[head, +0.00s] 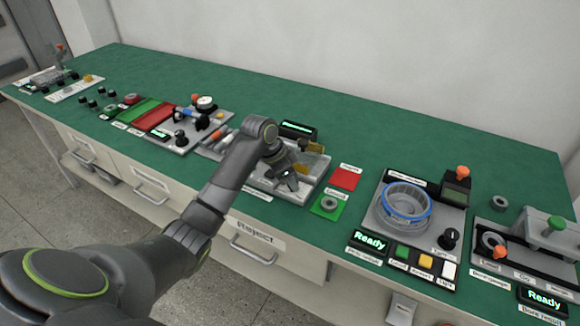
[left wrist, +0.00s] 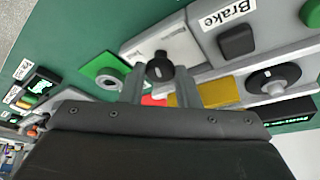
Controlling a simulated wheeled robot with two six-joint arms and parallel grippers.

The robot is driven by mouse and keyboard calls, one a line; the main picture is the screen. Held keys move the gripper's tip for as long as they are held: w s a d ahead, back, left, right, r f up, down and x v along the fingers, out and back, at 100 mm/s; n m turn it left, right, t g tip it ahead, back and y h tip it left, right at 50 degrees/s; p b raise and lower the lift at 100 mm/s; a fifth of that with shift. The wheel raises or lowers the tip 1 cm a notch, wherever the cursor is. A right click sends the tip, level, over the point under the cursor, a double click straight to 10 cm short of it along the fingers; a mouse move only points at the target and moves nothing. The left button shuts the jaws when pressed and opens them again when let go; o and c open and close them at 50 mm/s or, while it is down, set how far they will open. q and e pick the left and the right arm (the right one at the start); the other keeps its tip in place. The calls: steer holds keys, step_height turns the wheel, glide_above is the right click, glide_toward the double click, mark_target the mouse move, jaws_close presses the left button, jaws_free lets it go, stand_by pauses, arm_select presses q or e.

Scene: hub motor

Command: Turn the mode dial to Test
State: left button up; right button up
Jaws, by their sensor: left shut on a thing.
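My left gripper (head: 287,182) is over the front right part of a grey station (head: 310,185) in the middle of the bench. In the left wrist view, a small black dial (left wrist: 160,68) with a light mark on top sits between the two fingers (left wrist: 160,90). The fingers are shut on this dial, which I take as the mode dial. The small print beside it is too blurred to read, so I cannot tell its setting. In the head view my gripper hides the dial. My right gripper is not in view.
A "Brake" label (left wrist: 228,14), a black button (left wrist: 237,41) and a larger black knob (left wrist: 273,78) are on the same station. Green (head: 328,207) and red (head: 345,178) pads lie to its right. A station with a blue ring (head: 428,221) stands further right.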

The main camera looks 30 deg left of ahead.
arm_select(q)
steer(key=n+y+p, duration=0.1)
steer(key=n+p, duration=0.2)
steer(key=p, duration=0.1)
steer(key=n+y+p, duration=0.1)
steer(key=n+p, duration=0.2)
steer(key=p, duration=0.1)
steer(key=n+t+y+p, duration=0.1)
steer(key=n+p, duration=0.1)
steer(key=p, duration=0.3)
steer(key=shift+s+d+r+n, duration=0.15)
steer(key=shift+d+r+n, duration=0.1)
steer(key=shift+d+n, duration=0.15)
steer(key=shift+f+n+y+p, duration=0.2)
steer(key=shift+n+y+p, duration=0.5)
steer(key=shift+n+p, duration=0.85)
steer(key=shift+n, duration=0.35)
steer(key=o, duration=1)
steer(key=shift+c, duration=0.2)
steer(key=b+v, duration=0.1)
steer(key=v, duration=1.6)
steer(key=shift+r, duration=0.2)
steer(key=shift+d, duration=0.1)
